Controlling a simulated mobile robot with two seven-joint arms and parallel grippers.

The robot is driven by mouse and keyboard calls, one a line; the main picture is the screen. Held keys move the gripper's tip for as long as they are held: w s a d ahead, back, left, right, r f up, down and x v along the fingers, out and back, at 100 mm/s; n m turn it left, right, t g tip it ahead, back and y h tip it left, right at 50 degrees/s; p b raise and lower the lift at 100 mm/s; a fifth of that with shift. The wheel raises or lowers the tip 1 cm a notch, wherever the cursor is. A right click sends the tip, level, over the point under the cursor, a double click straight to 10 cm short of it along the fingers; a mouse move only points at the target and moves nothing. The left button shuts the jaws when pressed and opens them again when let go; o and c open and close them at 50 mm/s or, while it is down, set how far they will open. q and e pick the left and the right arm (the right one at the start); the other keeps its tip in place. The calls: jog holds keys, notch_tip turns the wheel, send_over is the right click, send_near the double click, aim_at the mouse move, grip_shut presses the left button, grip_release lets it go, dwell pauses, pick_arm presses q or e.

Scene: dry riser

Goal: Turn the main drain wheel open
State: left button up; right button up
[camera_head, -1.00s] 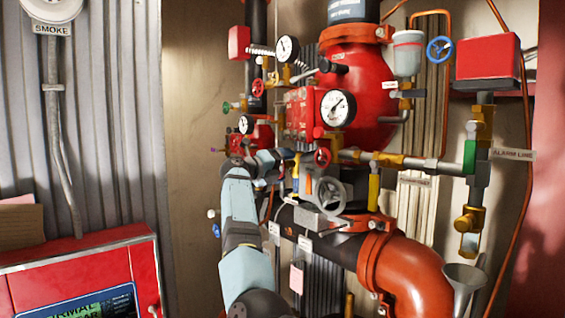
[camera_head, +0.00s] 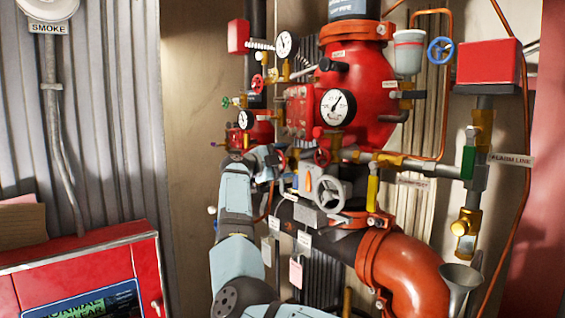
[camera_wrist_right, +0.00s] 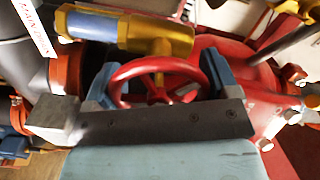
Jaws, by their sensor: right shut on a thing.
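A small red handwheel (camera_wrist_right: 158,84) with a brass hub shows between the two blue-grey fingers of my right gripper (camera_wrist_right: 158,80) in the right wrist view. The gripper is shut on its rim, one finger at each side. In the head view my right arm rises from below, and its gripper (camera_head: 272,158) is at the red handwheel low on the left of the valve group, partly hidden by pipes and arm. A white tag (camera_wrist_right: 38,28) hangs beside it in the wrist view, its lettering hard to read. My left gripper is out of view.
Red valve body (camera_head: 360,95), gauges (camera_head: 338,107), a grey handwheel (camera_head: 328,192) and another red handwheel (camera_head: 322,157) crowd around. A large orange-red pipe elbow (camera_head: 410,270) is at lower right. A red alarm panel (camera_head: 85,270) stands at lower left.

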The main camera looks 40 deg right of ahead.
jog(key=n, duration=0.5)
jog(key=shift+r+n, duration=0.1)
jog(key=shift+n, duration=0.2)
jog(key=n, duration=0.5)
jog(key=shift+w, duration=0.15)
jog(key=shift+n, duration=0.3)
jog(key=o, duration=0.8)
jog(key=shift+a, duration=0.1)
